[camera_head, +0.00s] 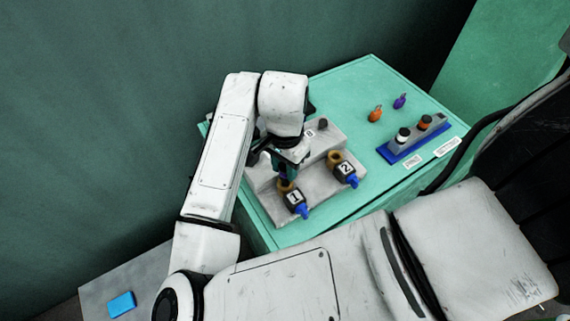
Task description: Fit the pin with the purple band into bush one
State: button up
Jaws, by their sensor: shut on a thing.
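My gripper (287,170) is over the near-left of the grey fixture, pointing down and shut on a dark pin that is mostly hidden. No purple band can be made out on it. Bush one (284,187) is a tan ring directly below my fingers, beside a black block marked 1 with a blue knob. The fingers cover part of its opening, so I cannot tell whether the pin is inside the ring or just above it.
Bush two (334,157), also tan, sits to the right with a block marked 2. A blue-based rack (390,155) at right holds a white-banded and an orange-banded pin. Orange (375,114) and purple (400,101) tags lie behind it. A blue block (121,304) lies at lower left.

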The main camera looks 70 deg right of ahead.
aim_at(285, 174)
jog(key=shift+f+b, duration=1.35)
jog(key=shift+f, duration=0.4)
jog(key=o, duration=1.1)
jog(key=shift+o, duration=0.2)
jog(key=shift+r, duration=0.1)
notch_tip(285, 174, up, 11)
jog(key=shift+f, duration=0.1)
